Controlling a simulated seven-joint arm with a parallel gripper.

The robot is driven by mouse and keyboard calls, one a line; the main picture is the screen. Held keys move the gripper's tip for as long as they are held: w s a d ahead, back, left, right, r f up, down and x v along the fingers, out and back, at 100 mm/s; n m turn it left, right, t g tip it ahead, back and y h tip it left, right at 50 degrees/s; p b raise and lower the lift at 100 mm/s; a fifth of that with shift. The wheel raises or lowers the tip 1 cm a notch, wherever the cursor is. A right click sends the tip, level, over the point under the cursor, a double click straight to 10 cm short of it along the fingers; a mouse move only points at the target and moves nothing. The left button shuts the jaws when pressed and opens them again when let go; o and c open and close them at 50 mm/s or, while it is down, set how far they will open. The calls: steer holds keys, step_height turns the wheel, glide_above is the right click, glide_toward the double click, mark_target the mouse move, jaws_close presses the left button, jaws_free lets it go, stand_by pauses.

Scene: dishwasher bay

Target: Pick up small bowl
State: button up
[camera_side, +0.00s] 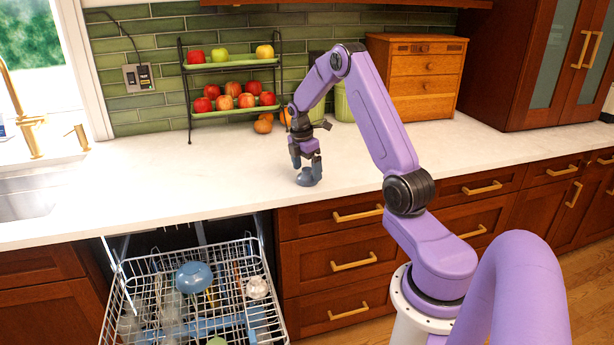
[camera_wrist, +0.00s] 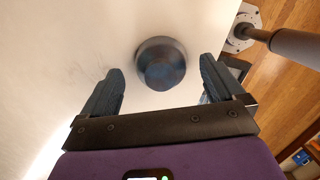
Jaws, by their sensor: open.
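A small blue-grey bowl (camera_side: 309,177) sits on the white countertop, directly below my gripper (camera_side: 304,160) in the side view. In the wrist view the small bowl (camera_wrist: 161,63) lies ahead of and between my two fingers, blurred and dark inside. My gripper (camera_wrist: 160,88) is open, with one finger to each side of the bowl and a visible gap on both sides. Nothing is held. In the side view the fingers partly overlap the bowl, so I cannot tell whether they touch it.
A two-tier rack (camera_side: 235,105) of apples and a wooden drawer box (camera_side: 416,75) stand along the back. The open dishwasher rack (camera_side: 147,262) below holds a blue bowl (camera_side: 194,277) and other dishes. The sink (camera_side: 38,190) is at left. Counter left of the bowl is clear.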

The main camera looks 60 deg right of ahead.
steer(key=shift+d+f, duration=0.1)
steer(key=shift+f, duration=0.45)
steer(key=c, duration=1.1)
steer(key=shift+r, duration=0.15)
steer(key=shift+r, duration=0.6)
steer(key=s+a+r, duration=0.2)
steer(key=s+r, duration=0.1)
steer(key=r, duration=0.1)
steer(key=s+a+r, duration=0.3)
steer(key=s, duration=0.1)
steer(key=s+a+r, duration=0.3)
steer(key=s+r, duration=0.1)
steer(key=shift+s+a+r, duration=0.15)
steer(key=shift+a+r, duration=0.05)
steer(key=shift+r, duration=0.1)
